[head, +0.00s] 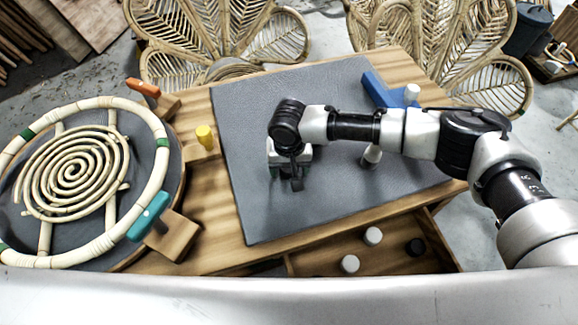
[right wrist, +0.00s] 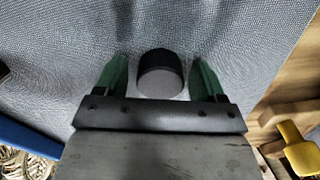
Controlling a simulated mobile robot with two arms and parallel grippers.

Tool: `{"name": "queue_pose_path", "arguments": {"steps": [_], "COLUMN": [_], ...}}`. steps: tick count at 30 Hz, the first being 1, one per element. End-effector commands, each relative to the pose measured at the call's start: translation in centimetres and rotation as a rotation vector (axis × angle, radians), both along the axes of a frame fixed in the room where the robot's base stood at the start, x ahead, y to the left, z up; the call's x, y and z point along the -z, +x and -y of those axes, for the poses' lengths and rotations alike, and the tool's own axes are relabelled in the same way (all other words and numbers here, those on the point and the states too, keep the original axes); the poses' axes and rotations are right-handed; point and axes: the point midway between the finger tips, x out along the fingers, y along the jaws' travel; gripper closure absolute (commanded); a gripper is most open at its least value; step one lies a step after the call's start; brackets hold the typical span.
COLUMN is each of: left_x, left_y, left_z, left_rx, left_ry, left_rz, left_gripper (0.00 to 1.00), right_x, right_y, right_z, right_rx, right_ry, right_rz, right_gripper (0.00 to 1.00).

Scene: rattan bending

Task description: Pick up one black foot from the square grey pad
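A black foot (right wrist: 160,78), a short round cylinder, stands on the grey pad (right wrist: 235,35) in the right wrist view. My right gripper (right wrist: 160,80) is open, with one green finger on each side of the foot and a visible gap on both sides. In the head view my right gripper (head: 288,172) is low over the left-middle of the grey pad (head: 265,215); the foot under it cannot be made out clearly there. My left gripper is not in view.
An open drawer (head: 320,262) holds white and black feet. A rattan ring (head: 75,105) lies at left.

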Motion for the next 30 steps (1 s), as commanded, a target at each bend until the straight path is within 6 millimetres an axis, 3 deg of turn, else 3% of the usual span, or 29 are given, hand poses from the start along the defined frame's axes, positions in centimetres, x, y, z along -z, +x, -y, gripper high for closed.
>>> {"name": "queue_pose_path", "arguments": {"steps": [1, 7, 17, 22, 25, 30], "left_x": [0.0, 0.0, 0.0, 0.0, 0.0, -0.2], "left_y": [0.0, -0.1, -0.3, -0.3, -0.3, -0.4], "left_z": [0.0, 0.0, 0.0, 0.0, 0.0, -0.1], "left_rx": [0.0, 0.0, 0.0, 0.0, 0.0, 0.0], "left_ry": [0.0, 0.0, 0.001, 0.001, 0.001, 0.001], "left_rz": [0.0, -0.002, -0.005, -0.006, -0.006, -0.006], "left_gripper": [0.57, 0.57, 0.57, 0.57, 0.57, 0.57], "right_x": [0.0, 0.0, -0.4, -2.2, -4.3, -6.3], "right_y": [0.0, 0.0, 0.0, 0.0, 0.1, -1.5], "right_z": [0.0, 0.0, 0.0, 0.0, -0.1, 3.5], "right_rx": [0.0, 0.0, 0.0, -0.001, -0.001, 0.002], "right_ry": [0.0, 0.0, 0.001, 0.002, 0.004, 0.001], "right_rz": [0.0, 0.0, 0.001, 0.002, 0.004, 0.0], "right_gripper": [0.38, 0.69, 0.7, 0.7, 0.7, 0.7]}}
